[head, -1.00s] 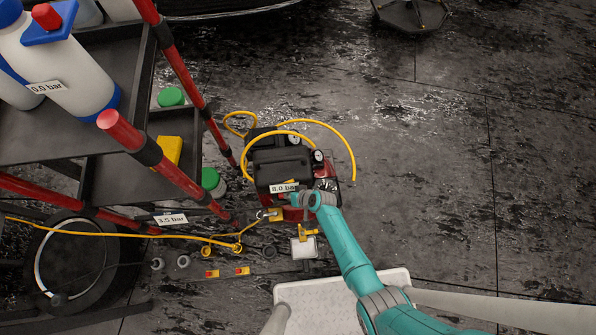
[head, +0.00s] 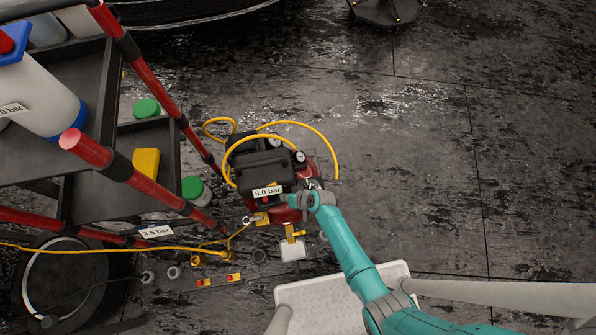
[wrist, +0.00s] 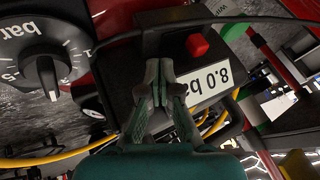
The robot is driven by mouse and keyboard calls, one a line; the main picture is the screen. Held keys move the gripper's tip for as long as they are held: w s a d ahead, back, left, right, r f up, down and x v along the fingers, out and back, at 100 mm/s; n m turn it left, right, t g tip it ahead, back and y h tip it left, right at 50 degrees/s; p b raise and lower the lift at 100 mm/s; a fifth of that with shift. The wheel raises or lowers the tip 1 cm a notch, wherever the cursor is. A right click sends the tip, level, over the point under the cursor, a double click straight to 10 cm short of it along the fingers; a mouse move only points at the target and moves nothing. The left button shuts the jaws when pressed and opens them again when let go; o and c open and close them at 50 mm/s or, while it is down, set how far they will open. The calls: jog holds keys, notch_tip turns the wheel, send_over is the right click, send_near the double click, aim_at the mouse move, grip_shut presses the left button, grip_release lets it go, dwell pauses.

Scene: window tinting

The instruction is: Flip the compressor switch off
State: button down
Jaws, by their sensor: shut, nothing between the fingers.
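The compressor (head: 262,158) stands on the floor, with a black top, a red body and a white "8.0 bar" label (head: 267,191). In the wrist view, a red switch-like knob (wrist: 197,45) sits on its black housing, just above the label (wrist: 208,88). I cannot tell its on or off position. My gripper (head: 296,200) is at the compressor's near right side. In the wrist view my gripper (wrist: 160,80) is shut and empty, in front of the black housing, to the left of and below the red knob. I cannot tell whether it touches the housing.
A black dial marked "bar" (wrist: 47,70) is left of my gripper. Yellow hose (head: 318,140) loops over the compressor. A cart with red posts (head: 150,90) and bottles stands left. Small fittings (head: 233,277) lie on the floor.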

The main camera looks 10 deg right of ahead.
jog(key=v, duration=0.7)
jog(key=shift+r, duration=0.25)
jog(key=shift+s+d, duration=0.2)
jog(key=shift+s, duration=0.05)
jog(key=s+d+r+m+t+h, duration=0.1)
jog(key=s+d+r+t+h, duration=0.15)
jog(key=s+d+r, duration=0.45)
jog(key=s+d+r+m+t+h, duration=0.1)
jog(key=s+d+r+t+h, duration=0.3)
jog(key=s, duration=0.6)
jog(key=s+r+t, duration=0.1)
jog(key=s+r, duration=0.2)
jog(key=r, duration=0.6)
jog(key=s+d+r+t, duration=0.1)
jog(key=s+r, duration=0.2)
jog(key=r, duration=0.7)
jog(key=s+d+r+t, duration=0.1)
jog(key=s+r, duration=0.2)
jog(key=r, duration=0.7)
jog(key=shift+n+t+y, duration=0.3)
jog(key=shift+t+y, duration=0.05)
jog(key=shift+s+d, duration=0.15)
